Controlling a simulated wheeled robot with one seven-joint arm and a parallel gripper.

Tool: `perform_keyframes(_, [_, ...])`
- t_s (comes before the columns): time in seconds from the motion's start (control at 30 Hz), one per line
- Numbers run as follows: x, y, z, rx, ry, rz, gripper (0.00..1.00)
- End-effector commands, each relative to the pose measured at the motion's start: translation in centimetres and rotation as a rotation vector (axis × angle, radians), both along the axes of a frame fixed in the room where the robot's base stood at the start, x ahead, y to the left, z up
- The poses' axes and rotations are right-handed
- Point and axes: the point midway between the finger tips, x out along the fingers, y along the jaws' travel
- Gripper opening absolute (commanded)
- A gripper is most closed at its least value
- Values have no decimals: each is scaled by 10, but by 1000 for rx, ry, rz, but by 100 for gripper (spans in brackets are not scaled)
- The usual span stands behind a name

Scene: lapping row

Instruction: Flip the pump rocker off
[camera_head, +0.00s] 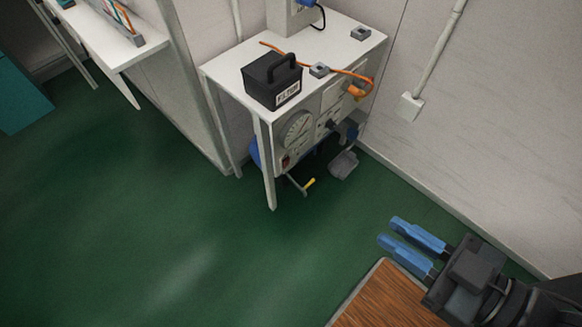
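The pump rocker is most likely the small red switch (286,161) at the lower left of the grey front panel (309,134), below a round dial gauge (296,129). It is too small to tell which way it is tipped. The panel hangs under the white bench top (222,70). My gripper (387,230) is at the lower right, well apart from the panel, with its two blue fingers pointing left. The fingers are spread with a gap between them, and nothing is held.
A black box labelled FILTER (272,82) stands on the bench. An orange hose (341,71) runs over the top to the panel. A yellow-tipped lever (309,184) sticks out below. A brown wood-grained surface (382,300) lies below my gripper. Green floor (170,220) is clear.

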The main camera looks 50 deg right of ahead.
Motion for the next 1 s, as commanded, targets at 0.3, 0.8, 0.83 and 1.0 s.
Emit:
perform_keyframes(0.3, [46,-36,-141,-424,-131,26,0])
perform_keyframes(0.8, [143,-109,-333,-1092,-250,58,0])
perform_keyframes(0.83, [149,-114,-344,-1127,-255,60,0])
perform_keyframes(1.0, [182,-140,-396,-1310,-270,75,0])
